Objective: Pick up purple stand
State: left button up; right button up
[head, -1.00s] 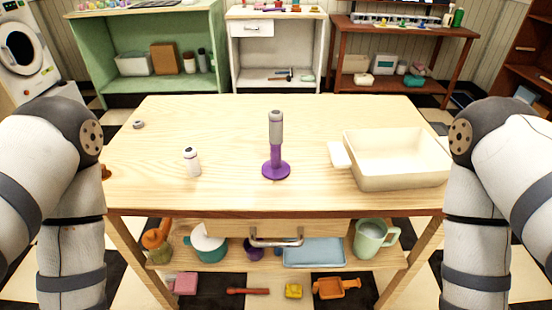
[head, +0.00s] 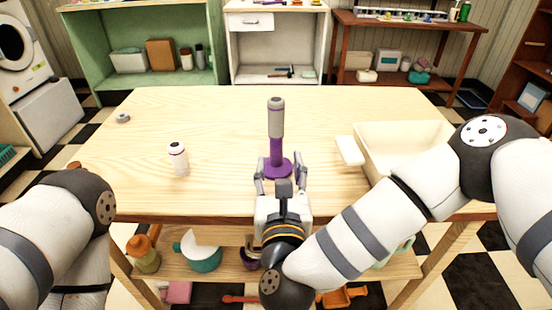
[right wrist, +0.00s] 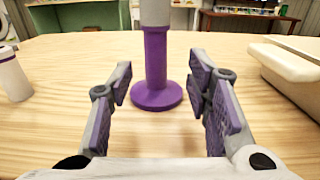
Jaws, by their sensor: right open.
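The purple stand (head: 277,165) stands upright on the wooden table, with a round base and a short column. A grey cylinder with a dark top (head: 276,118) sits upright on it. In the right wrist view the stand (right wrist: 156,70) is straight ahead, between and just beyond the fingertips. My right gripper (head: 281,172) is open and empty, low over the table at the near side of the stand. Its two fingers (right wrist: 160,92) are spread wide, apart from the stand. My left arm shows at the left edge, but its gripper is out of view.
A white bottle (head: 179,160) stands left of the stand. A cream basin (head: 362,150) with a handle is at the right, partly behind my right arm. A small grey ring-like object (head: 122,118) lies at the far left. The wooden table (head: 215,125) is clear behind the stand.

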aim_at(276, 148)
jog(key=w, duration=0.3)
jog(key=w+r, duration=0.1)
jog(key=w, duration=0.1)
jog(key=shift+w+a+r, duration=0.1)
jog(key=shift+w+a, duration=0.1)
jog(key=shift+a, duration=0.15)
jog(key=shift+w, duration=0.45)
grip_shut()
